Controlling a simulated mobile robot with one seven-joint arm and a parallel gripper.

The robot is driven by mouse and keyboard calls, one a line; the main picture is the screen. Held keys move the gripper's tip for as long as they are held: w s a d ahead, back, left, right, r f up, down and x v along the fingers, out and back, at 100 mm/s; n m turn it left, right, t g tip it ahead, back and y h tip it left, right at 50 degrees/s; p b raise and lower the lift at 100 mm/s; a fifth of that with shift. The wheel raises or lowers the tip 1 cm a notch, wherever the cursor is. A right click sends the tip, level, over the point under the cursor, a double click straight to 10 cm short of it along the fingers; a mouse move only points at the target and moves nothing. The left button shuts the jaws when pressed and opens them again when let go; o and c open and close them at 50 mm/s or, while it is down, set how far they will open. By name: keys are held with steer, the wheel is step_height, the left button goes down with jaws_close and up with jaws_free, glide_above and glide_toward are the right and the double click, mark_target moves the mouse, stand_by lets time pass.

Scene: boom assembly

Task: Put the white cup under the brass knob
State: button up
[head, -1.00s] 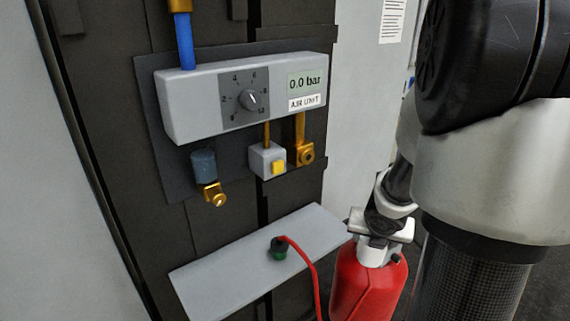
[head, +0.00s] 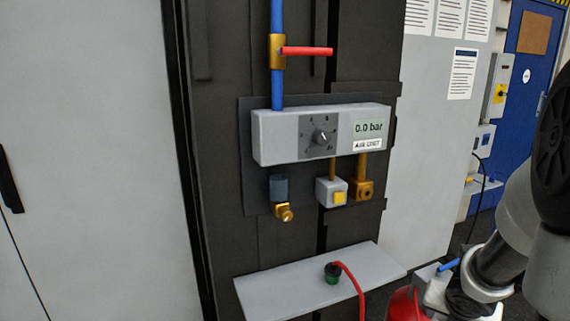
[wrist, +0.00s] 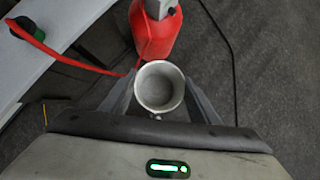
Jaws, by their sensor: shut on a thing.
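My gripper (wrist: 158,92) is shut on the white cup (wrist: 158,68) in the wrist view. The cup's round open mouth faces the camera and it looks empty inside. In the head view the brass knob (head: 284,213) sits below a blue-grey bowl (head: 279,188) under the left end of the air unit (head: 263,139). The cup is not clearly seen in the head view, where my arm is at the lower right, well to the right of the knob and lower.
A grey shelf (head: 290,292) juts out below the knob, with a green-and-black plug (head: 332,273) and red hose (head: 354,284) on it. A red container (head: 402,306) stands right of the shelf. A brass fitting (head: 364,190) and yellow-buttoned box (head: 331,192) hang right of the knob.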

steer(key=shift+w+d+r+m, duration=0.1)
steer(key=shift+d+r+m, duration=0.05)
steer(key=shift+d+m, duration=0.15)
steer(key=w+d+f+m+g+h, duration=0.1)
steer(key=w+m+g+h, duration=0.1)
steer(key=w+m+g, duration=0.95)
steer(key=w+a+f+m+y, duration=0.15)
steer(key=a+m+y, duration=0.45)
steer(key=a+m, duration=1.5)
steer(key=s+d+r+n+h+p, duration=0.1)
steer(key=d+r+n+h+p, duration=0.3)
steer(key=d+n, duration=0.65)
steer(key=s+d+r+n+t+h+p, duration=0.1)
steer(key=s+d+r+n+t+p, duration=0.3)
steer(key=d+r+n, duration=0.25)
steer(key=s+d+r+n+t+h+p, duration=0.25)
steer(key=d+r+n+t+p, duration=0.2)
steer(key=d+n, duration=0.3)
steer(key=s+a+r+n+t+y+p, duration=0.2)
steer(key=s+a+n+t+y, duration=0.1)
steer(key=s+a+n, duration=0.4)
steer(key=w+f+m+g+h, duration=0.2)
steer(key=w+f+m+g, duration=0.35)
steer(key=m, duration=0.75)
steer(key=a+m+g+y, duration=0.6)
steer(key=a+m, duration=0.8)
steer(key=a, duration=0.8)
steer(key=shift+s+f, duration=0.15)
steer(key=shift+s, duration=0.05)
